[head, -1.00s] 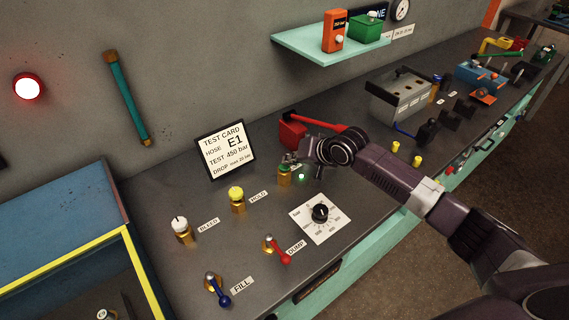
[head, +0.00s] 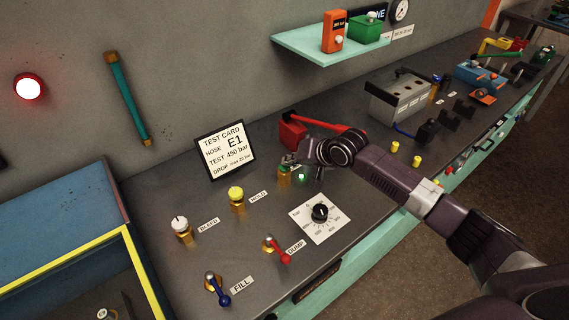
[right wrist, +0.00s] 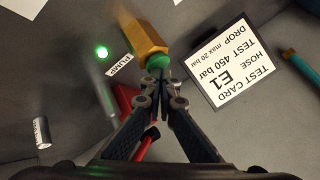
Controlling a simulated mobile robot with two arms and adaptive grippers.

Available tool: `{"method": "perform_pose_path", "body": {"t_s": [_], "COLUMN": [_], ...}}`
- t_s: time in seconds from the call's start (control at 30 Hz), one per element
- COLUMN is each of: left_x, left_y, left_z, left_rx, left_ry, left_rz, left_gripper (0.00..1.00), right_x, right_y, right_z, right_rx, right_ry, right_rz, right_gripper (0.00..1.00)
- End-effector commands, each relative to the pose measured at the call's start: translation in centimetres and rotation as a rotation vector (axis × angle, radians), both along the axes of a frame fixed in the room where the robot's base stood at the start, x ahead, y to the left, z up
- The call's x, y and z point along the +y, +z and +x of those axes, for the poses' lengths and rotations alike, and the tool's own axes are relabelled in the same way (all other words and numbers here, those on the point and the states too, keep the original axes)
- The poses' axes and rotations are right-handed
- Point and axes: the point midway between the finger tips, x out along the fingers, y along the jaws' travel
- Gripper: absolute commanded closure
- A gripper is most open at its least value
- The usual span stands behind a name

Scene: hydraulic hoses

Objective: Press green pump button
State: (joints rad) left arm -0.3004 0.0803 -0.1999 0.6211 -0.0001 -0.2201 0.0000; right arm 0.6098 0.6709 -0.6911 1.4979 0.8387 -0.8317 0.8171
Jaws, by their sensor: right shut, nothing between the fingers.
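The green pump button (right wrist: 161,61) tops a brass hexagonal body (right wrist: 145,36) in the right wrist view. A PUMP label (right wrist: 118,69) and a lit green lamp (right wrist: 102,52) are beside it. In the head view the brass body (head: 284,179) and the lamp (head: 302,178) show, with the button largely hidden by my right gripper (head: 290,163). My right gripper is shut and empty, its fingertips (right wrist: 160,77) at the green button; they seem to touch it. My left gripper is not in view.
A test card (head: 226,150) stands close behind the pump. A red-handled hand pump (head: 293,135) is behind my gripper. The yellow HOLD knob (head: 236,194), BLEED knob (head: 181,226), dial plate (head: 320,217), red DUMP lever (head: 280,252) and blue FILL lever (head: 219,292) stand nearby.

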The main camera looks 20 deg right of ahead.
Motion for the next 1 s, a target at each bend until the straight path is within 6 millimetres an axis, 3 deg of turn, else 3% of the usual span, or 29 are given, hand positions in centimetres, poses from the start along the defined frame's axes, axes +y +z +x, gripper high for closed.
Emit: {"method": "perform_pose_path", "body": {"t_s": [0.03,0.13,1.0], "left_x": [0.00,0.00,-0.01], "left_y": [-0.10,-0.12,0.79], "left_z": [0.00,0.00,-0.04], "left_rx": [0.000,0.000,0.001], "left_ry": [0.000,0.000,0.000], "left_rz": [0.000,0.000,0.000], "left_gripper": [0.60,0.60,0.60], "right_x": [0.08,0.02,-0.01], "right_y": [-1.58,-1.88,-1.74], "right_z": [-0.69,-0.67,-0.62], "right_rx": [0.028,0.027,0.027], "right_ry": [0.002,0.001,0.001], "right_rz": [-0.006,-0.007,-0.007], "right_gripper": [1.00,1.00,1.00]}}
